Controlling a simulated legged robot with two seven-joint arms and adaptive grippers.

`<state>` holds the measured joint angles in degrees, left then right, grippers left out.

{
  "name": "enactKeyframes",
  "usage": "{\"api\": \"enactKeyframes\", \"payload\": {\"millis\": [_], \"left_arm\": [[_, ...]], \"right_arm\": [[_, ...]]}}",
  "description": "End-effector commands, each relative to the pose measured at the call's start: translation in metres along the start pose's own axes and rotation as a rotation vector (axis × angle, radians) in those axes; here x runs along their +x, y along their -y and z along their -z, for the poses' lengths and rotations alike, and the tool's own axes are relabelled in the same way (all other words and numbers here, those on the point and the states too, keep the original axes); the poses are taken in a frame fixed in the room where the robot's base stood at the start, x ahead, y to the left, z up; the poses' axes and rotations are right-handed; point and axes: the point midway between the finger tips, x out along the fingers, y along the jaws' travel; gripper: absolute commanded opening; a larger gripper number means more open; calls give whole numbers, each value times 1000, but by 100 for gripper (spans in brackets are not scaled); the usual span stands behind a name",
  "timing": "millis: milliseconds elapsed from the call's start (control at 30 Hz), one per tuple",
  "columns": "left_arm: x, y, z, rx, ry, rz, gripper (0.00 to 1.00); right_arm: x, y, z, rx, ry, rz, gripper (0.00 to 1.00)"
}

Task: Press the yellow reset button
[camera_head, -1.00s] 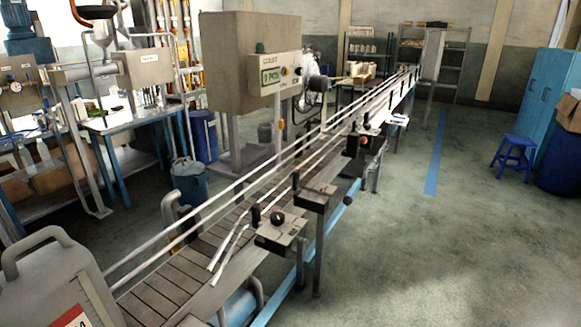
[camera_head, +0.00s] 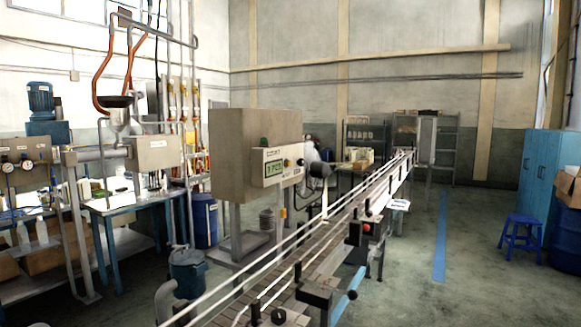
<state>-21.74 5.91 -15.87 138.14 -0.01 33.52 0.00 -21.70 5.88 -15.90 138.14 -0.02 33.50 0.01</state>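A beige control box (camera_head: 235,155) stands behind the conveyor, left of the picture's middle. Its light front panel (camera_head: 277,153) has a small green display (camera_head: 273,169) and a few small knobs or buttons (camera_head: 287,163) to the right of it. They are too small for me to tell for certain which one is the yellow reset button. A small red button (camera_head: 366,227) sits on a dark box at the conveyor's side. Neither of my grippers shows in the head view.
A conveyor (camera_head: 310,257) with white guide rails runs from the bottom centre to the back. A blue stool (camera_head: 521,235) and blue cabinet (camera_head: 540,180) stand right.

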Motion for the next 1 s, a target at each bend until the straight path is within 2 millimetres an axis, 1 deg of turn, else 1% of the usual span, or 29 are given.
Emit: {"api": "enactKeyframes", "payload": {"millis": [33, 67, 100, 133, 1000], "left_arm": [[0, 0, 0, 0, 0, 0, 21], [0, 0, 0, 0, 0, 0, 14], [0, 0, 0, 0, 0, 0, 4], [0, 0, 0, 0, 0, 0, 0], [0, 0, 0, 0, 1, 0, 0]], "right_arm": [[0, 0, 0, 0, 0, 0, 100], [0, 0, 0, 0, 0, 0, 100], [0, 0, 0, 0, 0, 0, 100], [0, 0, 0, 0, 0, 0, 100], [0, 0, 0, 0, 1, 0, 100]]}}
